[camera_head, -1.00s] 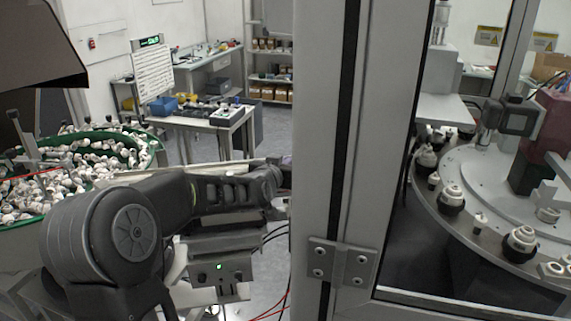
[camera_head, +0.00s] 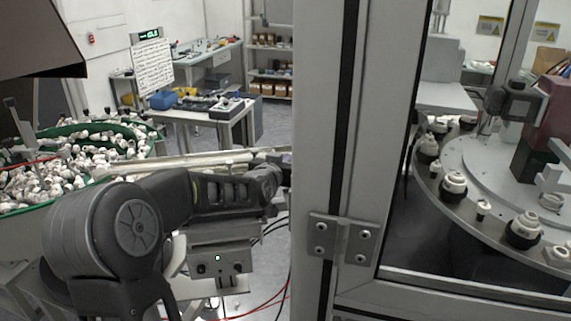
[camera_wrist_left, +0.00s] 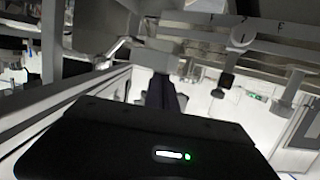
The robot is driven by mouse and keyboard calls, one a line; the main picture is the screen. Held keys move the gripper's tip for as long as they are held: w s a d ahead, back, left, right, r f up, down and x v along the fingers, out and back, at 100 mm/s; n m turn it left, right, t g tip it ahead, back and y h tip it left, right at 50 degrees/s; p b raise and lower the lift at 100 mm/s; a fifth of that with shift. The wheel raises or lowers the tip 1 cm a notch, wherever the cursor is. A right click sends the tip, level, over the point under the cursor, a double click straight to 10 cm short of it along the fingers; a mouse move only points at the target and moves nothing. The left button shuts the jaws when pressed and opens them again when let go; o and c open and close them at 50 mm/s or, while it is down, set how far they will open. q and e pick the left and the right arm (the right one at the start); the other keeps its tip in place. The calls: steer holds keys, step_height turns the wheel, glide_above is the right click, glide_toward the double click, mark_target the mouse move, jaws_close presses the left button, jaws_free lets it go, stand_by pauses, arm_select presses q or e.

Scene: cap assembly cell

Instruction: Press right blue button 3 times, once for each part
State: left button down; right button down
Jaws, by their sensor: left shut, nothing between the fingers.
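No blue button can be made out in either view. My left gripper (camera_head: 284,162) reaches in from the left to the grey frame post, and its tip is partly hidden at the post's edge. In the left wrist view the dark body of my left gripper (camera_wrist_left: 165,92) points away from the camera; it is shut with nothing held. A small grey control box (camera_head: 220,262) with a green light and dark knobs sits below my left wrist. My right gripper is not in view.
The thick grey frame post (camera_head: 325,120) stands right beside my left gripper. Behind it is a round turntable (camera_head: 455,222) carrying several white-and-black caps. A green-rimmed bowl feeder (camera_head: 150,150) full of parts is at the left. A bench (camera_head: 205,115) stands behind.

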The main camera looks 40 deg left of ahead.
arm_select(q)
steer(key=shift+s+d+f, duration=0.1)
steer(key=shift+f, duration=0.6)
steer(key=shift+r, duration=0.1)
step_height(320, 180, up, 4)
steer(key=shift+r+p, duration=0.2)
steer(key=shift+p, duration=0.65)
steer(key=r+b+v, duration=0.1)
steer(key=b+v, duration=0.3)
steer(key=v, duration=0.6)
